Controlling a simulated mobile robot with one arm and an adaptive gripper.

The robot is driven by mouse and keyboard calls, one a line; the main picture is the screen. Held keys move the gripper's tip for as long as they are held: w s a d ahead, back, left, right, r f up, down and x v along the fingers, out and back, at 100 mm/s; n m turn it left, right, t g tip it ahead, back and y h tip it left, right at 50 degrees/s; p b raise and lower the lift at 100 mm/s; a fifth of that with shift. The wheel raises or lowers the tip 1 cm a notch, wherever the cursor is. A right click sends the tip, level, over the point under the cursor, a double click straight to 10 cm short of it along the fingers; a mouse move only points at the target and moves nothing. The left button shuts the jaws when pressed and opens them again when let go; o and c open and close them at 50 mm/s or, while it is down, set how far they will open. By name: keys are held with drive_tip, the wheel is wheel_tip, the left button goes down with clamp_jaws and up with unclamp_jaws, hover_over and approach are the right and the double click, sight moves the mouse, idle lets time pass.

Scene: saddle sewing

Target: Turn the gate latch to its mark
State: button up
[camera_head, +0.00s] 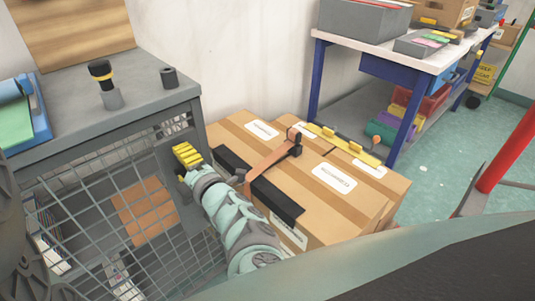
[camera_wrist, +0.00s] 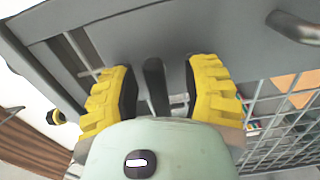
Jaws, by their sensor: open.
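The wire mesh gate (camera_head: 115,215) closes the front of the grey cage bench at the left. It also shows at the right of the wrist view (camera_wrist: 285,120). The latch is a dark upright bar (camera_wrist: 155,85) in the wrist view, between the two yellow fingers of my gripper (camera_wrist: 160,88). My gripper is open, with a gap visible on each side of the bar. In the head view my gripper (camera_head: 184,156) is at the upper right of the cage front and hides the latch. I cannot make out the mark.
Strapped cardboard boxes (camera_head: 335,185) stand right beside the cage and my arm. A dark-handled tool (camera_head: 103,80) and a small dark cylinder (camera_head: 169,77) stand on the cage top. A grey handle (camera_wrist: 296,27) shows in the wrist view. A blue-legged table (camera_head: 385,50) stands behind.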

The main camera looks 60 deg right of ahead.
clamp_jaws()
drive_tip(key=shift+m+p, duration=0.35)
drive_tip(key=shift+m, duration=0.05)
drive_tip(key=m+p, duration=0.2)
drive_tip(key=shift+r+m, duration=0.15)
drive_tip(key=shift+m, duration=0.15)
drive_tip(key=m+p, duration=0.2)
drive_tip(key=m, duration=0.1)
drive_tip(key=shift+w+m, duration=0.1)
drive_tip(key=shift+m, duration=0.2)
drive_tip(key=m+p, duration=0.1)
drive_tip(key=m, duration=0.6)
drive_tip(key=m+p, duration=0.1)
drive_tip(key=m, duration=0.1)
drive_tip(key=shift+f, duration=0.25)
drive_tip(key=shift+m, duration=0.3)
